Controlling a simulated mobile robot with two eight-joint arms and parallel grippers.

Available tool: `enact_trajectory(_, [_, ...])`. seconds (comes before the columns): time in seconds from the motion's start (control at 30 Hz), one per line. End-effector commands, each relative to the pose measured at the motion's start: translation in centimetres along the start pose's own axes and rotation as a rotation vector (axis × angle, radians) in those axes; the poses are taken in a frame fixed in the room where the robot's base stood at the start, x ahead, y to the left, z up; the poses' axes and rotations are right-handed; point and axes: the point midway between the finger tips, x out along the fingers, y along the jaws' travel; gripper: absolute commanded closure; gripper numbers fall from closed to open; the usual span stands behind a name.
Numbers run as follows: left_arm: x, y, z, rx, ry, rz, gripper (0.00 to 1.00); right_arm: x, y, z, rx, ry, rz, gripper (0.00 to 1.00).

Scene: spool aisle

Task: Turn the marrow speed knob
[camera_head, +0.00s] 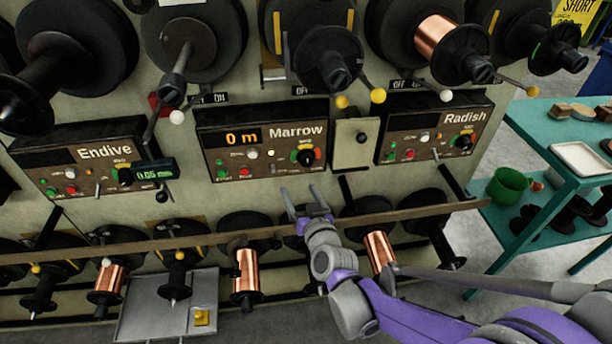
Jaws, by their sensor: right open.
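The Marrow control panel (260,124) is a dark brown box with a lit "0 m" display, in the middle of the head view. Its black speed knob (305,157) sits at the panel's lower right, with coloured marks around it. My right gripper (303,192) is open and empty. It points up at the rack just below the Marrow panel, under the knob and apart from it. My left gripper is not in view.
The Endive panel (100,156) is on the left and the Radish panel (434,134) on the right. Large spools with protruding ball-ended levers hang above. A long rail (130,247) and several copper and black spools run below. A teal table (550,135) stands at right.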

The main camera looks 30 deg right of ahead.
Motion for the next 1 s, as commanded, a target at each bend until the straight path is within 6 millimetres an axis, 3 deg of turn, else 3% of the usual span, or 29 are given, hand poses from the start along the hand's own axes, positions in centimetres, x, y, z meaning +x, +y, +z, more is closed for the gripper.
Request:
enact_trajectory(0.03, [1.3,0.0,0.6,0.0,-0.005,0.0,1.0,1.0,1.4,1.1,0.012,0.048,0.038,0.19])
enact_trajectory(0.1, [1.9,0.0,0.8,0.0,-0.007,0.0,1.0,1.8,2.9,1.3,0.022,0.105,0.083,0.19])
enact_trajectory(0.23, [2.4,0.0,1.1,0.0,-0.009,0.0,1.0,2.3,4.5,1.5,0.033,0.16,0.134,0.19])
enact_trajectory(0.37, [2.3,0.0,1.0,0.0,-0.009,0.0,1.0,3.1,4.9,1.1,0.035,0.172,0.145,0.19])
enact_trajectory(0.8, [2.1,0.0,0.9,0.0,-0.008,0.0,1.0,10.7,5.9,-0.2,0.035,0.17,0.143,0.19])
enact_trajectory(1.0, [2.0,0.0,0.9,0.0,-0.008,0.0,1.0,12.5,6.2,-0.5,0.034,0.169,0.142,0.19])
